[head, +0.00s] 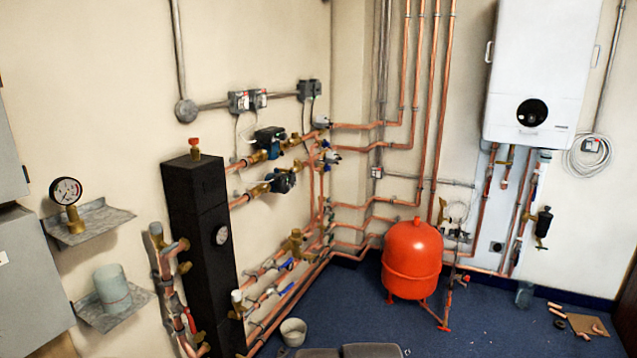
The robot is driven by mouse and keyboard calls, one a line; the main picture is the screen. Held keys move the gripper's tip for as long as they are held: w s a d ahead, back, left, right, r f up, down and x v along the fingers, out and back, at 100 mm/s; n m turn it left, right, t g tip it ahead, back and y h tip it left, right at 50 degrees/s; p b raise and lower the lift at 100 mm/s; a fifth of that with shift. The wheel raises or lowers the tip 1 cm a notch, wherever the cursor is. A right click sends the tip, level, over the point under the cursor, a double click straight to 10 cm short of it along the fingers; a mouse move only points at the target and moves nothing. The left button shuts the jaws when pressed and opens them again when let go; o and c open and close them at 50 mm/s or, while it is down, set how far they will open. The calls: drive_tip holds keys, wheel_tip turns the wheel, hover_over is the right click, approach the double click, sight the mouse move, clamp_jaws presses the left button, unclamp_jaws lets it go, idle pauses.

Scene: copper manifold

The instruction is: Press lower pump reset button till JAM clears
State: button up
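The lower pump (283,182) is a small dark unit on the lower of two copper pipes, to the right of the black column. The upper pump (269,141), with a bluish body, sits just above it on the other pipe. Both have brass fittings beside them. The lower pump's reset button and any JAM display are too small to make out. My gripper is not in view, so its place relative to the pump cannot be told.
A tall black column (200,225) stands left of the pumps. A gauge shelf (95,225) juts from the wall. A red tank (411,262) stands on blue floor (470,325). A pale bucket (293,332) and grey objects (372,351) are at the bottom. A boiler (540,70) hangs right.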

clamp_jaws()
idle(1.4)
